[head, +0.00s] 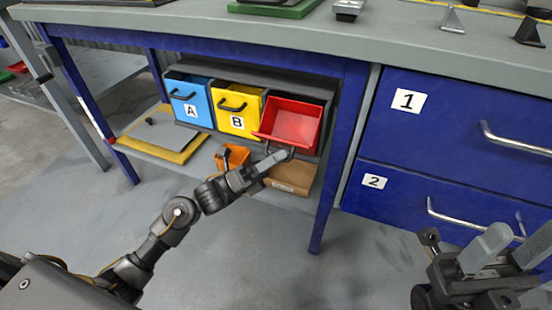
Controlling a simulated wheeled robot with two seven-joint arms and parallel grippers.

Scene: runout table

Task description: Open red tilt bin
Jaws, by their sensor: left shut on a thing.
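The red tilt bin (296,124) is the right one of three bins under the table. It is tilted forward, with its open inside showing and empty as far as I can see. Its dark handle is at the lower front edge, partly hidden by my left gripper (273,158). My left gripper is shut on that handle, its arm coming up from the lower left. My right gripper (510,247) is at the lower right, in front of the drawers, with its fingers apart and nothing seen between them.
The blue bin A (190,101) and yellow bin B (236,110) stand left of the red one. An orange container (232,157) and a cardboard box (293,177) sit on the shelf below. Blue drawers 1 (446,112) and 2 (400,195) are at the right.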

